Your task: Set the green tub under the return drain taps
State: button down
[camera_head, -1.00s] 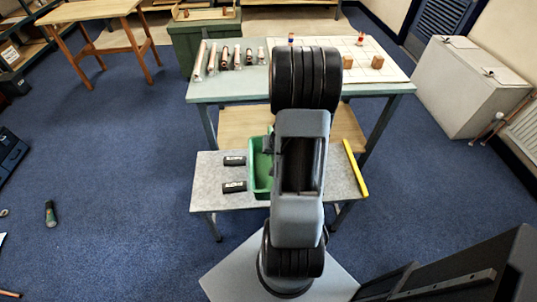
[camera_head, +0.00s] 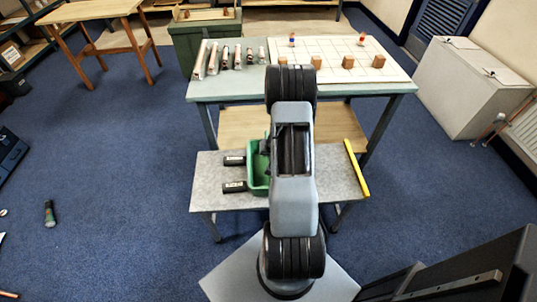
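The green tub (camera_head: 259,183) is at the grey low bench (camera_head: 212,197), just left of my arm, which hides its right side. I cannot tell whether it rests fully on the bench. My gripper is mostly hidden behind my arm; a dark part of it (camera_head: 265,146) shows at the tub's upper right edge. Its fingers cannot be made out, nor whether they hold the tub. I cannot tell whether these are the return drain taps.
Two black blocks, one farther (camera_head: 234,161) and one nearer (camera_head: 234,187), lie left of the tub. A yellow bar (camera_head: 357,168) lies along the bench's right edge.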

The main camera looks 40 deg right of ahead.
jog(key=shift+f+b, duration=0.25)
jog(key=shift+b, duration=0.1)
jog(key=c, duration=1.1)
grip_release()
jog(key=shift+o, duration=0.2)
jog(key=shift+r, duration=0.1)
